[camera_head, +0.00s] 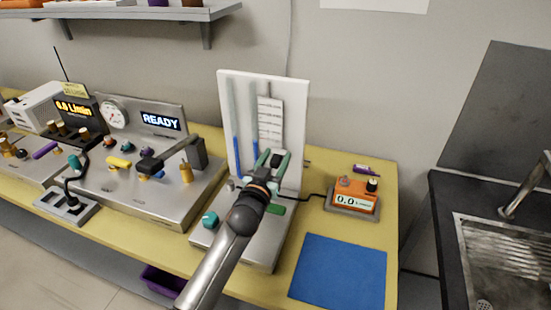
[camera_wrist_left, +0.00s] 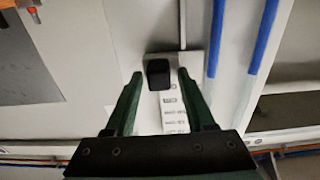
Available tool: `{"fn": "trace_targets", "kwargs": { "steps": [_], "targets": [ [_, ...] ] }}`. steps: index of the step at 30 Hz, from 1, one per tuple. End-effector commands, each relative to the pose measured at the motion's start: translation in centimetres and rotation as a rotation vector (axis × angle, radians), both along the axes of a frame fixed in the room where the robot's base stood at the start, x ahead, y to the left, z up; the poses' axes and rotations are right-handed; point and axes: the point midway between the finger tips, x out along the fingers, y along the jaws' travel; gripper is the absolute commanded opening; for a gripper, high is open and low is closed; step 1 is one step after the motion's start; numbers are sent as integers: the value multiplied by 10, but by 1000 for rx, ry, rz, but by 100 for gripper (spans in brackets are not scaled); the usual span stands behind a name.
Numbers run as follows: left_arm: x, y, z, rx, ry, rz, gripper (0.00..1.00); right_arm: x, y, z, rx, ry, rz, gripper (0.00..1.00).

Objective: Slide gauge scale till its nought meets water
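The manometer's white back board (camera_head: 297,100) stands upright on the bench with two clear tubes. Blue water (camera_head: 237,155) fills the lower part of the left tube, and blue water (camera_head: 255,145) fills the right tube to a similar height. The scale (camera_head: 270,115) is a pale marked plate right of the tubes; its nought cannot be read. Its black knob (camera_wrist_left: 158,74) is at one end of the scale (camera_wrist_left: 174,112) in the left wrist view. My left gripper (camera_head: 275,157) is open, its green fingers on either side of the knob, with visible gaps. My right gripper is not in view.
A steel console (camera_head: 150,190) showing READY stands close on the left. A sink (camera_head: 500,260) is far right.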

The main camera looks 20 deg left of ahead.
Motion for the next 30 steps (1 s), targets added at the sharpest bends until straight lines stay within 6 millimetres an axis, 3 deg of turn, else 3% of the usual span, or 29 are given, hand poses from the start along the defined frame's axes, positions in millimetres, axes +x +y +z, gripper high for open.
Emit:
{"fn": "trace_targets", "kwargs": {
  "steps": [2, 14, 30],
  "targets": [
    [0, 0, 0, 0, 0, 0, 44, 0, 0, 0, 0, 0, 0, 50],
    [0, 0, 0, 0, 1, 0, 0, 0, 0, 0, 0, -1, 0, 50],
    [0, 0, -1, 1, 1, 0, 0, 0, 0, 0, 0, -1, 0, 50]
  ]
}}
